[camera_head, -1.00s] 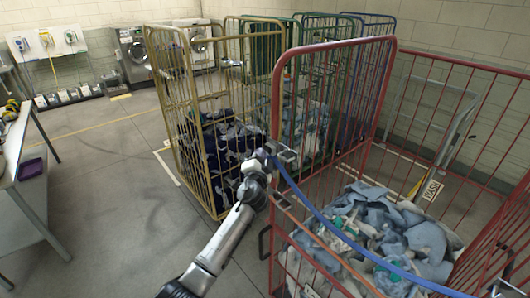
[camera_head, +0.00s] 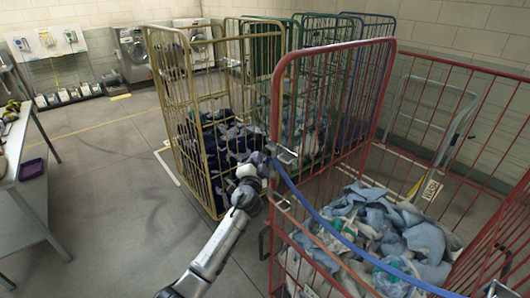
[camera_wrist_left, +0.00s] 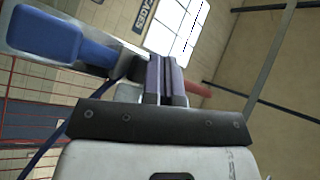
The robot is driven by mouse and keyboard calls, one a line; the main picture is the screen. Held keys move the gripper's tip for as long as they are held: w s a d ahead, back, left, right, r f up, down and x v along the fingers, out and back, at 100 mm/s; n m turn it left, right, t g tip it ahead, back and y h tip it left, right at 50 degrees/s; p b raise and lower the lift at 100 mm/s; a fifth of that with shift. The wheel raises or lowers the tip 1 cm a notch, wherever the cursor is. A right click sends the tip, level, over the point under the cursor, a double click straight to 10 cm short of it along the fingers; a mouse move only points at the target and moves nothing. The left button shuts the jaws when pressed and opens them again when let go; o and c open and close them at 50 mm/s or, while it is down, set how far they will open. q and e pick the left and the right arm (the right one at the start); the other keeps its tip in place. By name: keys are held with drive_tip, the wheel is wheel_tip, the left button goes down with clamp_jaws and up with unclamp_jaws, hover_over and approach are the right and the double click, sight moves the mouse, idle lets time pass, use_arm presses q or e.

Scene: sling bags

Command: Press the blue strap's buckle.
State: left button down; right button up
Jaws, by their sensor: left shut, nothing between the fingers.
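The blue strap (camera_head: 318,216) runs across the open front of the red cage trolley (camera_head: 275,95), from its left front post down to the lower right. The strap's silver buckle (camera_head: 286,155) sits at that post, at the strap's upper left end. In the left wrist view, the buckle's metal frame with a blue part (camera_wrist_left: 58,38) fills the upper left. My left gripper (camera_head: 266,163) is shut and empty, just left of the buckle. Its closed fingers (camera_wrist_left: 166,78) show beside the buckle's end; I cannot tell if they touch it.
An orange strap (camera_head: 318,240) crosses below the blue one. Crumpled blue and white cloth (camera_head: 385,228) fills the red trolley. A yellow cage trolley (camera_head: 160,100) stands close behind my left arm. Open floor (camera_head: 110,190) lies to the left.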

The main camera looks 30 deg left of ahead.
use_arm(q)
drive_tip(key=s+p, duration=0.1)
drive_tip(key=s, duration=0.1)
drive_tip(key=s+a+p, duration=0.1)
drive_tip(key=s, duration=0.1)
drive_tip(key=shift+s+a+p, duration=0.2)
drive_tip(key=shift+s+p, duration=0.1)
drive_tip(key=shift+s, duration=0.1)
idle(0.4)
